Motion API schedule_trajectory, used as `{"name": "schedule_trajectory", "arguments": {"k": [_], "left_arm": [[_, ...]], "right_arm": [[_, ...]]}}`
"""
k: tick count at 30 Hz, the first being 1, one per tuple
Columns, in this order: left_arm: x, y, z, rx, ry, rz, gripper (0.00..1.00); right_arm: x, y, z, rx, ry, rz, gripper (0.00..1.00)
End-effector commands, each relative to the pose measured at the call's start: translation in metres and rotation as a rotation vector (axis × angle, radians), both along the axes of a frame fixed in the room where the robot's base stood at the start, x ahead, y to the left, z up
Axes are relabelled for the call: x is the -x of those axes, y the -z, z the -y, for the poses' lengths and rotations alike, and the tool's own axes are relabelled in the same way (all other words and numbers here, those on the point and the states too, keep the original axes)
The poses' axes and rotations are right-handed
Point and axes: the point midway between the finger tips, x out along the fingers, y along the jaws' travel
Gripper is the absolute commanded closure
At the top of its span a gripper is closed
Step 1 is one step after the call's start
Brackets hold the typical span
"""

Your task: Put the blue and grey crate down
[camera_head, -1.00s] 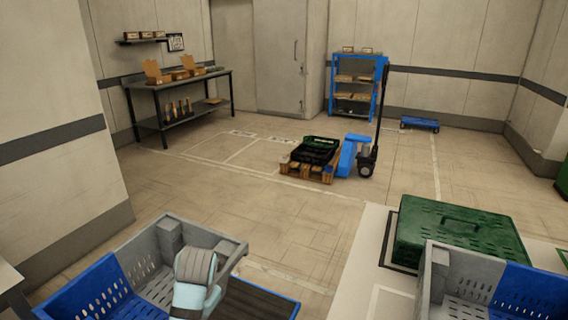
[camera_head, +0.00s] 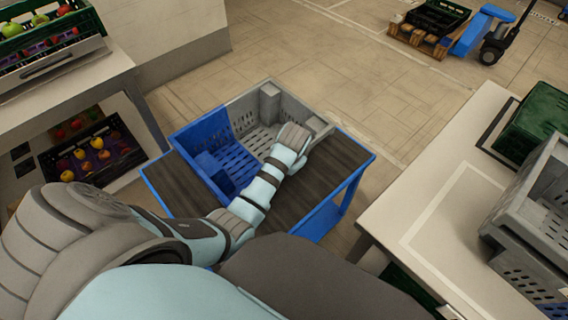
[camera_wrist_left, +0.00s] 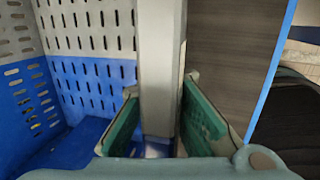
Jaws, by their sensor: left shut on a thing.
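The blue and grey crate (camera_head: 215,124) is in the middle of the head view, upright and empty, at a conveyor with a dark top (camera_head: 336,155) and blue frame. I cannot tell whether its base touches the dark top. My left gripper (camera_head: 296,143) is at the crate's right side, its fingertips hidden in this view. In the left wrist view, the left gripper (camera_wrist_left: 160,120) has its green pads on both sides of the crate's grey wall (camera_wrist_left: 160,55) and is shut on it. The crate's perforated inside shows left of the wall. My right gripper is not in view.
A white table (camera_head: 415,205) at the right bears another grey crate (camera_head: 535,225) and a green case (camera_head: 535,120). At the left, a shelf holds fruit crates (camera_head: 50,40). A pallet (camera_head: 420,40) and a blue pallet truck (camera_head: 475,35) stand at the back. Floor behind the conveyor is clear.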

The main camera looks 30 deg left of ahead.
Motion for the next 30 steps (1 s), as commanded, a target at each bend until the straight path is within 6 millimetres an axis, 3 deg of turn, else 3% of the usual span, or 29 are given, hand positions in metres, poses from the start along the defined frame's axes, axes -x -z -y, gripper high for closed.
{"name": "schedule_trajectory", "arguments": {"k": [14, 15, 18, 30], "left_arm": [[-0.0013, 0.0113, -0.0006, -0.002, 0.001, 0.005, 1.00], [-0.0006, 0.0119, -0.0001, 0.000, 0.000, 0.002, 0.90], [-0.0005, 0.0116, -0.0001, 0.000, 0.000, 0.002, 0.74], [-0.0008, 0.0131, 0.0000, 0.000, 0.001, 0.003, 0.74]], "right_arm": [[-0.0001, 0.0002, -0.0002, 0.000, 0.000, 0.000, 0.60], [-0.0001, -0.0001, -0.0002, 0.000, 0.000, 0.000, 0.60], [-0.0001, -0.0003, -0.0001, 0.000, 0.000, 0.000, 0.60], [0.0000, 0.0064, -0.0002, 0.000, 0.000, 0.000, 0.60]]}}
